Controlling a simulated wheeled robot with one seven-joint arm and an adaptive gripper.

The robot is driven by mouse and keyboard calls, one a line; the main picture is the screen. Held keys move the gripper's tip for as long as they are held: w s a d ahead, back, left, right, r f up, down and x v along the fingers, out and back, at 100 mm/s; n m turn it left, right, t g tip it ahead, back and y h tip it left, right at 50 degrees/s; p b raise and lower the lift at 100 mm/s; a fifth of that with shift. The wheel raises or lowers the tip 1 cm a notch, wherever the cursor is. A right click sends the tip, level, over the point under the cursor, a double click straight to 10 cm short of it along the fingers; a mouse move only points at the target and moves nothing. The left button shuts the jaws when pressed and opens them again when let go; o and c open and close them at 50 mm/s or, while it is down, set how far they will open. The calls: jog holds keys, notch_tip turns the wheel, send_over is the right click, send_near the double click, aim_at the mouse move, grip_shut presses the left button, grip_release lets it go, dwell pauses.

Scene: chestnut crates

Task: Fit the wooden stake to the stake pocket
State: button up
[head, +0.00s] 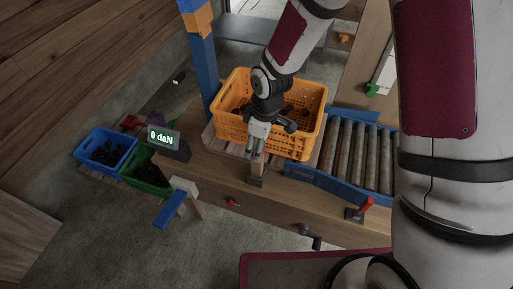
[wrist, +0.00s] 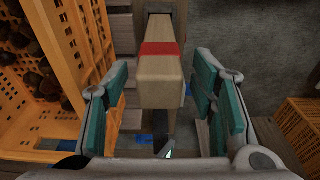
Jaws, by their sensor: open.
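The wooden stake (wrist: 160,82) is pale, square in section, with a red band. In the wrist view it lies between the fingers of my gripper (wrist: 162,95), with gaps showing on both sides. My gripper is open. In the head view my gripper (head: 258,153) is above the front edge of the bench, and the stake (head: 257,169) shows just below the fingertips. A dark-rimmed fitting (wrist: 159,14), which looks like the stake pocket, is at the stake's far end. The stake seems to reach into it, but how deep I cannot tell.
An orange crate (head: 303,148) of chestnuts stands on the bench just behind my gripper. A roller conveyor (head: 345,155) is at right. A display reading "0 daN" (head: 163,138), a blue crate (head: 91,163) and a green crate (head: 148,181) are at left.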

jog(key=r, duration=0.6)
jog(key=d+r, duration=0.1)
jog(key=r, duration=0.2)
jog(key=shift+s, duration=0.2)
jog(key=shift+r, duration=0.1)
